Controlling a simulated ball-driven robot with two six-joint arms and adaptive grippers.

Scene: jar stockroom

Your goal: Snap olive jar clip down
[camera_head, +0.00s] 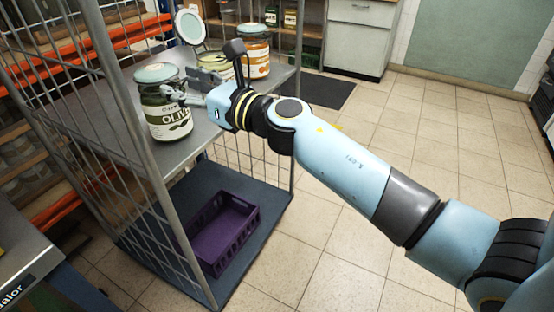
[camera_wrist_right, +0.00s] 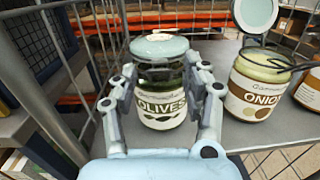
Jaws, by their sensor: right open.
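The olive jar (camera_head: 168,118) stands upright on the grey cart shelf, with its pale blue lid (camera_head: 156,73) lying over the mouth. Its "OLIVES" label also faces the right wrist view (camera_wrist_right: 160,108). My right gripper (camera_head: 182,95) is open at the jar. In the wrist view its fingers (camera_wrist_right: 163,82) stand on the left and right sides of the jar, near its upper part. I cannot tell whether they touch the glass. The clip is not clearly visible. My left gripper is not in view.
An onion jar (camera_wrist_right: 255,88) with its lid (camera_wrist_right: 256,14) raised stands right of the olive jar. Another jar (camera_head: 255,52) is farther along the shelf (camera_head: 95,122). Wire cart sides flank the shelf. A purple crate (camera_head: 222,235) sits below. Tiled floor at right is free.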

